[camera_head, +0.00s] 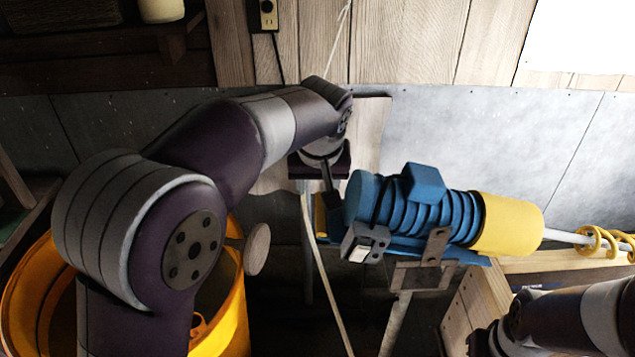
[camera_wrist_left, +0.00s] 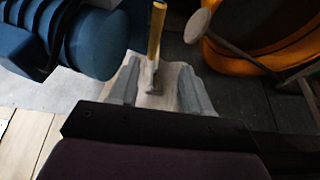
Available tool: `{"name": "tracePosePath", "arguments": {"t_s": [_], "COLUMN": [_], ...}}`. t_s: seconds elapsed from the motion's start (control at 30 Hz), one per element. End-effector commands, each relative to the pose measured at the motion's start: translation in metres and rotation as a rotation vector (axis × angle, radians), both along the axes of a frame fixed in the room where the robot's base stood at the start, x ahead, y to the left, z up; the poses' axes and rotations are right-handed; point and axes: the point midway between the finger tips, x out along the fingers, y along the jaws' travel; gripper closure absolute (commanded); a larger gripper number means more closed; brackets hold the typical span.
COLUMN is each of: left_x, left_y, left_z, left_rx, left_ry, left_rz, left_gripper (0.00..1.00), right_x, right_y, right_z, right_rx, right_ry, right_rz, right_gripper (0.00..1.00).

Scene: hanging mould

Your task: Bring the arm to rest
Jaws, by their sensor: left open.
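My left arm comes in from the left of the head view and bends down to my left gripper (camera_head: 328,190), beside the left end of a blue motor-like machine (camera_head: 425,210). In the left wrist view the two grey fingers of the gripper (camera_wrist_left: 160,92) stand apart. A thin yellow-handled piece (camera_wrist_left: 157,30) with a grey lower end shows between and beyond them. I cannot tell whether the fingers touch it. Part of my right arm (camera_head: 575,320) shows at the lower right of the head view; its gripper is out of the frame.
The blue machine has a yellow right end (camera_head: 508,225) and sits close to the left gripper. An orange-yellow bucket (camera_head: 235,310) stands below my left arm, with a round wooden knob (camera_head: 258,249) beside it. A wooden crate (camera_head: 475,305) is at the right. A grey metal panel (camera_head: 480,140) lies behind.

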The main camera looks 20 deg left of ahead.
Motion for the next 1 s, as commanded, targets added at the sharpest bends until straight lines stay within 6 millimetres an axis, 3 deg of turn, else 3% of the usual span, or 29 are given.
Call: {"name": "tracePosePath", "arguments": {"t_s": [0.23, 0.3, 0.37, 0.47, 0.6, 0.73, 0.83, 1.0], "left_x": [0.000, 0.006, -0.004, -0.039, -0.113, -0.170, -0.189, -0.187], "left_y": [0.000, -0.004, -0.009, -0.006, 0.013, 0.028, 0.036, 0.039], "left_z": [0.000, -0.001, -0.025, -0.075, -0.137, -0.167, -0.173, -0.172], "left_rx": [0.003, 0.013, 0.018, 0.013, -0.013, -0.044, -0.056, -0.058], "left_ry": [-0.001, -0.021, 0.002, 0.066, 0.168, 0.249, 0.284, 0.279], "left_rz": [-0.008, -0.080, -0.181, -0.309, -0.382, -0.348, -0.311, -0.297], "left_gripper": [0.52, 0.52, 0.52, 0.52, 0.52, 0.52, 0.52, 0.52], "right_x": [0.000, 0.000, 0.000, 0.000, 0.000, 0.000, 0.000, 0.000], "right_y": [0.000, 0.000, 0.000, 0.000, 0.000, 0.000, 0.000, 0.000], "right_z": [0.000, 0.000, 0.000, 0.000, 0.000, 0.000, 0.000, 0.000], "right_rx": [0.000, 0.000, 0.000, 0.000, 0.000, 0.000, 0.000, 0.000], "right_ry": [0.000, 0.000, 0.000, 0.000, 0.000, 0.000, 0.000, 0.000], "right_rz": [0.000, 0.000, 0.000, 0.000, 0.000, 0.000, 0.000, 0.000], "right_gripper": [1.00, 1.00, 1.00, 1.00, 1.00, 1.00, 1.00, 1.00]}}
